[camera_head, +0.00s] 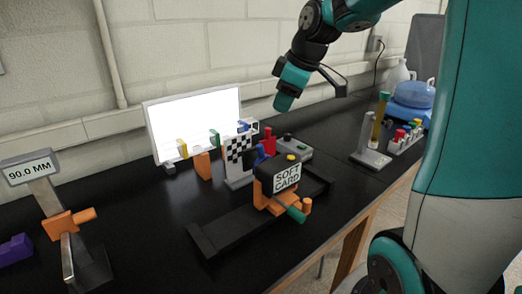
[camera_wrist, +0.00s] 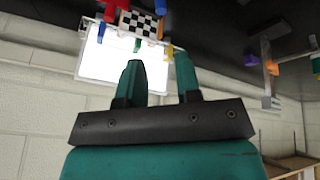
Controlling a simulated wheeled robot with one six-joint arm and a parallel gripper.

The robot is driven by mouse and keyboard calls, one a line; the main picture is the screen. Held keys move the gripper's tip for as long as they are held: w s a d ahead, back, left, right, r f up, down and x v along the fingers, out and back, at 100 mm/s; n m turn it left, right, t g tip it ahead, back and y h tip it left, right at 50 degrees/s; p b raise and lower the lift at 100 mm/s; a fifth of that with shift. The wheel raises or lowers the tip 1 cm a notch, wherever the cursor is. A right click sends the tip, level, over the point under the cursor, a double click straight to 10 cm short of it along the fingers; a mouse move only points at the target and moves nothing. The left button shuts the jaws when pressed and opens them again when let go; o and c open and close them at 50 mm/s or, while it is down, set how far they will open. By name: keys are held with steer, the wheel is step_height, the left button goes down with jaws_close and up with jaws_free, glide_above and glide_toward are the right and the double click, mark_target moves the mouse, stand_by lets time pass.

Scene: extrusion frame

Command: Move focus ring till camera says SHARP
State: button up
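The black camera box (camera_head: 286,174) reads "SOFT CARD" and sits on an orange carriage (camera_head: 264,199) over a dark rail (camera_head: 225,228). A green cylinder (camera_head: 296,214) and an orange knob (camera_head: 306,204) stick out at its front. Blue and red parts (camera_head: 268,142) show behind the box; I cannot tell which part is the focus ring. A checkered card (camera_head: 238,157) stands behind it, also in the wrist view (camera_wrist: 138,24). My gripper (camera_head: 284,102) is above and behind the camera, apart from it. In the wrist view my gripper (camera_wrist: 160,78) has its two teal fingers apart, with nothing between them.
A bright white panel (camera_head: 192,118) stands at the back. A "90.0 MM" gauge (camera_head: 30,171) with an orange part is at left, near a purple block (camera_head: 15,249). At right are a grey stand (camera_head: 371,157), coloured pegs (camera_head: 406,136) and jugs (camera_head: 412,94).

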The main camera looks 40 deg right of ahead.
mark_target(261, 145)
steer(key=p+x, duration=0.2)
steer(key=x, duration=1.5)
steer(key=shift+w+r+p, duration=0.1)
steer(key=shift+p, duration=0.25)
jaws_close()
steer(key=shift+a, duration=0.1)
